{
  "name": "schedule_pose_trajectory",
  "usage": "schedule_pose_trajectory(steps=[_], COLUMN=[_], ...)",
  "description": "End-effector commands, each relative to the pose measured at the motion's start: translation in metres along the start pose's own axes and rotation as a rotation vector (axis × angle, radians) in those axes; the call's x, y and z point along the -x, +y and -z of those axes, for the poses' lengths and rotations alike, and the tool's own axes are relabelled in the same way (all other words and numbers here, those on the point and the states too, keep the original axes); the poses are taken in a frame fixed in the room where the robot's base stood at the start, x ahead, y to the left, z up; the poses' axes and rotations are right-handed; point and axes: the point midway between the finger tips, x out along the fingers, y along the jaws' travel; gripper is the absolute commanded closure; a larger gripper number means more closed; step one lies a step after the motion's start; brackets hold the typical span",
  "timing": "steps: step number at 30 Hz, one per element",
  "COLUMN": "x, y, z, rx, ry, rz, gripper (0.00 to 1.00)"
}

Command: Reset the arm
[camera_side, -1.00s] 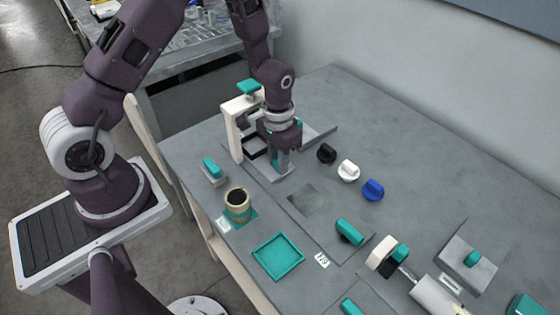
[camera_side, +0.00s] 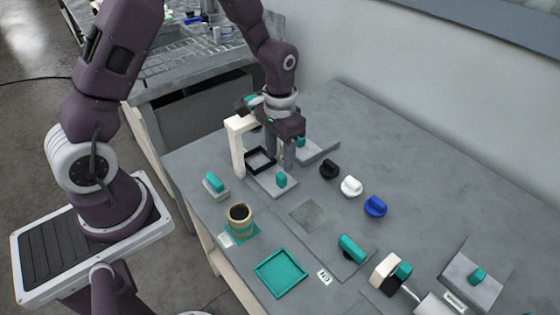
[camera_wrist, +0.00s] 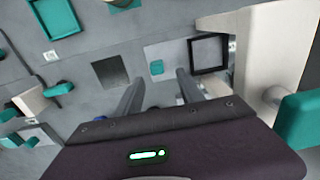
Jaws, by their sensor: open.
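My gripper (camera_side: 281,160) is open and empty, pointing down above a grey plate (camera_side: 263,186) that carries a teal knob (camera_side: 281,180). The fingers are apart from the knob, a little above it. In the wrist view, my gripper's two fingers (camera_wrist: 159,78) spread apart, and the teal knob (camera_wrist: 157,67) shows beyond and between them. A white post-and-arm stand (camera_side: 237,150) rises close to the left of my gripper, with a small black square frame (camera_side: 249,162) beside it. In the wrist view, the stand (camera_wrist: 262,60) is large at the right.
Black (camera_side: 329,169), white (camera_side: 351,186) and blue (camera_side: 375,206) knobs sit to the right. A tan cup (camera_side: 239,219) stands near the front left, by a teal tray (camera_side: 280,287). A teal-handled block (camera_side: 215,185) is at the left edge. The back right table is clear.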

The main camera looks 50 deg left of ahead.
Motion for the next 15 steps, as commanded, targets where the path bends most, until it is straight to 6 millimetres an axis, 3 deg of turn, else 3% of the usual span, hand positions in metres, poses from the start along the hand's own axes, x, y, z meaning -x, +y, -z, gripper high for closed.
schedule_pose_trajectory(steps=[5,7,8,11,12,15], x=[0.001,0.016,0.028,0.091,0.118,0.174], y=[0.0,0.001,0.002,0.006,0.009,0.015], z=[0.0,-0.001,-0.002,-0.019,-0.032,-0.074], rx=[0.0,-0.001,-0.001,-0.002,-0.003,-0.001], ry=[0.002,0.022,0.037,0.121,0.16,0.255], rz=[0.0,0.002,0.004,0.011,0.013,0.014], gripper=[0.55,0.55,0.55,0.55,0.55,0.55])
